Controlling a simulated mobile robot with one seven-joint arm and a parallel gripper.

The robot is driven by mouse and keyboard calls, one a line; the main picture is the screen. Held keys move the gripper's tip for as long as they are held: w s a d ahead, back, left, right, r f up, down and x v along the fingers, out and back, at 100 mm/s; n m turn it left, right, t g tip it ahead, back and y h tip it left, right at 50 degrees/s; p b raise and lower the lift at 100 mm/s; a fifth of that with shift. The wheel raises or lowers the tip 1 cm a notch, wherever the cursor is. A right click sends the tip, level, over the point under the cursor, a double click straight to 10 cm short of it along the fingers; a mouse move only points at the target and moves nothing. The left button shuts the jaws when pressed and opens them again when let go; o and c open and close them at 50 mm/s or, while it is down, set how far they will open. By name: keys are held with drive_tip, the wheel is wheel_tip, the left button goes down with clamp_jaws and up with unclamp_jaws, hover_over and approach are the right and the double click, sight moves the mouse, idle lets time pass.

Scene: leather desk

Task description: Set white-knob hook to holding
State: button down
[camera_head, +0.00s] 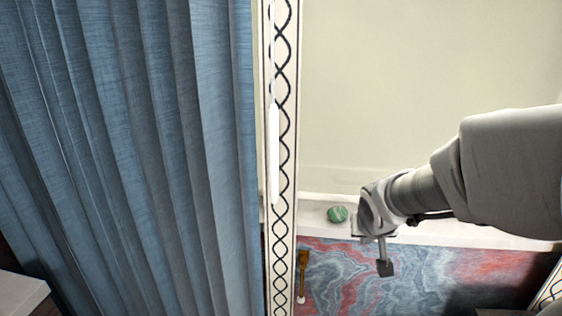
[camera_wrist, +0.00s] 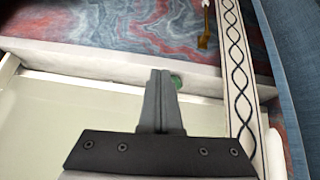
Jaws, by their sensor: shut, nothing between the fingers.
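The white-knob hook (camera_head: 303,268) is a small brass-coloured piece with a white knob at its lower end in the head view. It sits beside the patterned strip, against the marbled surface. In the wrist view the hook (camera_wrist: 204,38) shows at the top right, with its white knob at the upper end. My gripper (camera_head: 384,268) is to the right of the hook and apart from it. In the wrist view my gripper (camera_wrist: 160,76) has its fingers together, with nothing between them. I cannot tell whether the hook holds anything.
A blue curtain (camera_head: 130,150) fills the left. A patterned strip (camera_head: 281,170) stands beside it, with a white bar (camera_head: 274,150). A green striped round object (camera_head: 337,214) rests on the pale ledge (camera_head: 460,235), close to my wrist. The marbled surface (camera_head: 345,275) lies below the ledge.

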drive_tip(key=w+d+f+y+b, duration=0.1)
drive_tip(key=w+f+b, duration=0.2)
drive_tip(key=w+f, duration=0.55)
drive_tip(key=m+t+y+b, duration=0.9)
drive_tip(key=m+y+b, duration=0.1)
approach(302, 285)
drive_tip(key=shift+w+d+f, duration=0.15)
drive_tip(key=shift+d+f, duration=0.4)
drive_tip(key=shift+f, duration=0.15)
drive_tip(key=shift+w+d+f, duration=0.15)
drive_tip(key=shift+d+f, duration=0.45)
drive_tip(key=shift+f, duration=0.1)
drive_tip(key=b+x, duration=0.2)
drive_tip(key=x, duration=0.8)
drive_tip(key=shift+a+f, duration=0.1)
drive_tip(key=shift+s+m, duration=0.2)
drive_tip(key=shift+m, duration=0.1)
